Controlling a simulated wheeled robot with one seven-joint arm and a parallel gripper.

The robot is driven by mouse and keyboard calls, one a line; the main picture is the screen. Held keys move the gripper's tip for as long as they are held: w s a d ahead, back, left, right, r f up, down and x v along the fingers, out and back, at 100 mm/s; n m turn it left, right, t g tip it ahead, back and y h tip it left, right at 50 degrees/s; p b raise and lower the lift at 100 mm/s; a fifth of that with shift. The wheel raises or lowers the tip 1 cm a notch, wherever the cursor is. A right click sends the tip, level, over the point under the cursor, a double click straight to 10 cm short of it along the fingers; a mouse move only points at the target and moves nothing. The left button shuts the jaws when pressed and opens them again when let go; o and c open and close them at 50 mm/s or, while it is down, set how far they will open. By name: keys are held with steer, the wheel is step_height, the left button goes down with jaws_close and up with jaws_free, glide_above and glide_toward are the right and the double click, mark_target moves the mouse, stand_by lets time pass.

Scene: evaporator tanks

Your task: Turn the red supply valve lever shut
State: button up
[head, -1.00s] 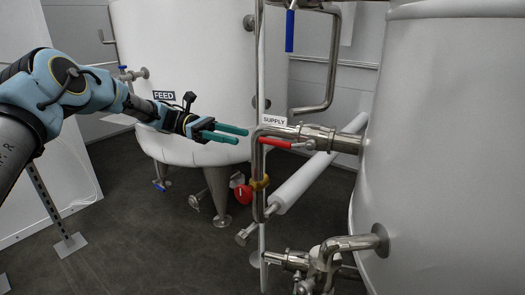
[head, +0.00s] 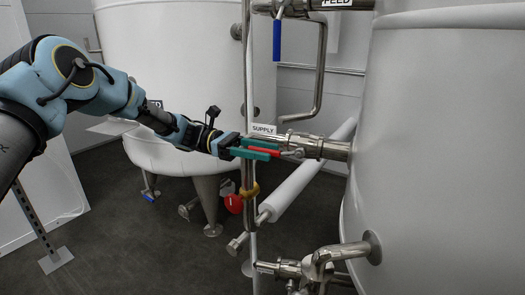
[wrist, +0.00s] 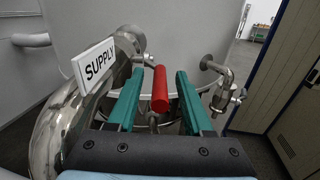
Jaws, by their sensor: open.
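The red supply valve lever (head: 264,150) lies along the steel pipe below the SUPPLY sign (head: 263,129) in the head view. My gripper (head: 262,148) is open around the lever's free end, with its green fingers above and below it in that view. In the wrist view the red lever (wrist: 160,90) stands between the two open green fingers (wrist: 158,98), with gaps on both sides. I see no clear contact. The SUPPLY sign (wrist: 96,66) is left of the fingers.
A vertical steel pipe (head: 248,90) stands close to my gripper. A blue lever (head: 277,41) hangs above. A large white tank (head: 430,150) is at right, and another tank (head: 170,80) is behind. More piping (head: 330,258) sits below.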

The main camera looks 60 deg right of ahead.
jaws_close()
stand_by(0.4)
stand_by(1.0)
